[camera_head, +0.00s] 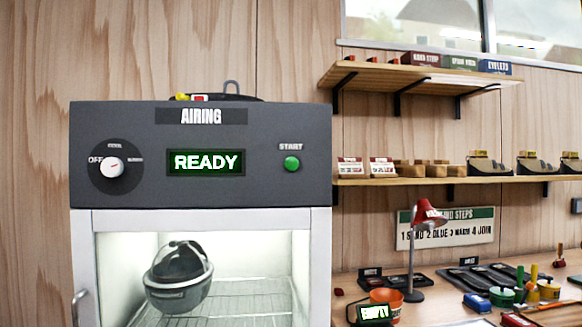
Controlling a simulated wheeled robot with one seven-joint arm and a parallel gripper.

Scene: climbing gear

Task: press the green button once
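The green button (292,163) is a small round knob under the word START, on the right side of a dark grey control panel (265,130). The panel is the top of a cabinet labelled AIRING. Nothing covers the button. My gripper is not in view.
The lit cabinet below holds a dark grey helmet-like item (180,280) on a wire rack (250,300). A red lamp (428,215), small pots, trays and an EMPTY display (374,312) crowd the bench at right. Two wooden shelves (400,182) hold boxes and gear.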

